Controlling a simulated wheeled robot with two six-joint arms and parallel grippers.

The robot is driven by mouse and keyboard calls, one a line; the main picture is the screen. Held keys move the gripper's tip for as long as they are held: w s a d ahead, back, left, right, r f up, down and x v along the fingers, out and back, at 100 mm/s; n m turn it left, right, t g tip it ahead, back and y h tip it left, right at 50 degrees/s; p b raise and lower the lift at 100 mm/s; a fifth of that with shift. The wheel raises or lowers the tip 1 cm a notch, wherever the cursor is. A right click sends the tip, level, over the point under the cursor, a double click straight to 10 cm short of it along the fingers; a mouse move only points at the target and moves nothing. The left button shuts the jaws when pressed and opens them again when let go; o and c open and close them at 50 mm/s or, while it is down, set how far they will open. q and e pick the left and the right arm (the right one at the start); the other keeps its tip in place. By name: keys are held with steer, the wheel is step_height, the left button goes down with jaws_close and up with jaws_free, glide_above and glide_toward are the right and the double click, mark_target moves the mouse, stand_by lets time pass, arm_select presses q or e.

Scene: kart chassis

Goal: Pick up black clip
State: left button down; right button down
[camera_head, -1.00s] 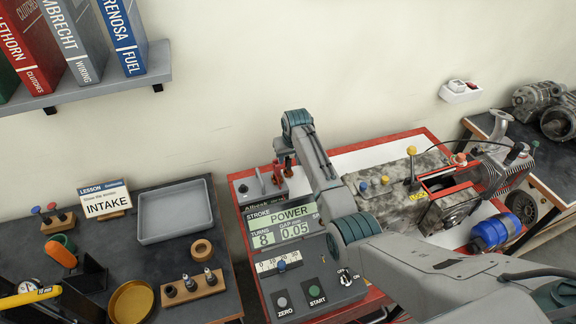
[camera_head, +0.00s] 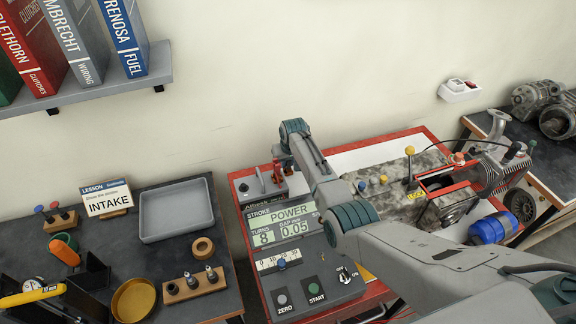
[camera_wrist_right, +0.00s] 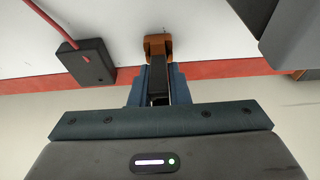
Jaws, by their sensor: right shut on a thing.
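My right gripper (camera_head: 278,172) is lowered at a small grey box (camera_head: 257,186) with upright posts, at the back left of the red-edged bench. In the right wrist view my right gripper (camera_wrist_right: 158,88) is shut on a narrow black piece, which looks like the black clip (camera_wrist_right: 158,76). An orange-brown block (camera_wrist_right: 158,45) shows at its far end. The clip is too small to make out in the head view. I cannot tell whether it is clear of the surface. My left gripper is not in view.
A grey control panel (camera_head: 308,279) stands in front of my right arm. A mottled engine block (camera_head: 385,192) stands to its right. A black box with a red cable (camera_wrist_right: 86,63) lies beside the gripper in the wrist view. A grey tray (camera_head: 176,211) is on the left table.

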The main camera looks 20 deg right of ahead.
step_height(320, 180, up, 9)
steer(key=shift+f+b, duration=0.1)
steer(key=shift+b, duration=1.15)
steer(key=shift+r, duration=0.6)
steer(key=shift+f, duration=0.1)
